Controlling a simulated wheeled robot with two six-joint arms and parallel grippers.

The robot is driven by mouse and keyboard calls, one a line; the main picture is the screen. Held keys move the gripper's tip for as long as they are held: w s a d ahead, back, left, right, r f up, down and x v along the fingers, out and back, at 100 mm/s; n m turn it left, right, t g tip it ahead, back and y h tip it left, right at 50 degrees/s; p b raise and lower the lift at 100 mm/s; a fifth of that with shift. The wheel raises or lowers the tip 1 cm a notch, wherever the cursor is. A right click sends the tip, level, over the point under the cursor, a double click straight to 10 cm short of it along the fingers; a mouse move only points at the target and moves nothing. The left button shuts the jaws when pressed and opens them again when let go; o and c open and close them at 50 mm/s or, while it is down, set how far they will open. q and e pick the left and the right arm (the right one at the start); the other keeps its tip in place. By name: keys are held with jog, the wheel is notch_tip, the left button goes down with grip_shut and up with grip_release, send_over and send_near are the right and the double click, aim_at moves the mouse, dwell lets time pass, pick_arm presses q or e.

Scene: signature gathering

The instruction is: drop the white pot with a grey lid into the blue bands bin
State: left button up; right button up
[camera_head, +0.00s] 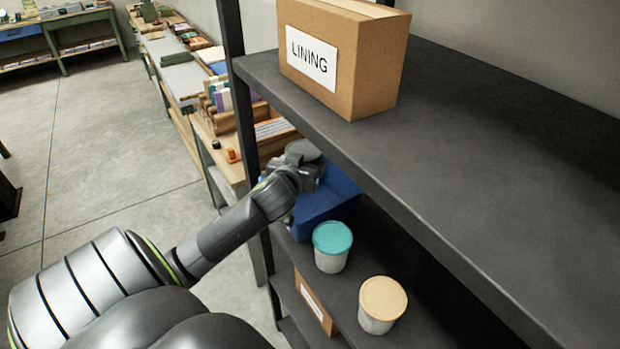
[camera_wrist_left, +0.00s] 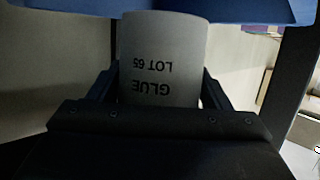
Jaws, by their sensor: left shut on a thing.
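My left gripper (camera_head: 300,171) is shut on the white pot with a grey lid (camera_head: 304,150), at the blue bin on the middle shelf. The gripper also shows in the left wrist view (camera_wrist_left: 158,92), with a finger on each side of the pot (camera_wrist_left: 165,50). The pot looks grey in shadow there, and its label reads "GLUE LOT 65" upside down. The blue bin (camera_head: 327,200) is partly hidden by the gripper and the upper shelf. Its blue edge crosses the top of the left wrist view (camera_wrist_left: 225,10). I cannot tell whether the pot is above the bin's inside. My right gripper is out of view.
A teal-lidded pot (camera_head: 332,246) and a cream-lidded pot (camera_head: 382,304) stand nearer on the same shelf. The upper shelf (camera_head: 480,190) overhangs and bears a cardboard box marked "LINING" (camera_head: 345,60). A dark shelf post (camera_head: 240,110) stands close to my left arm. A cardboard box (camera_head: 314,302) sits lower down.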

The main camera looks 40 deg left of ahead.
pick_arm(q)
jog(key=o, duration=1.4)
jog(key=shift+r, duration=0.1)
jog(key=shift+s, duration=0.1)
jog(key=p+v, duration=0.5)
jog(key=v, duration=1.2)
jog(key=shift+p, duration=0.3)
jog(key=shift+s+d, duration=0.1)
jog(key=shift+s, duration=0.05)
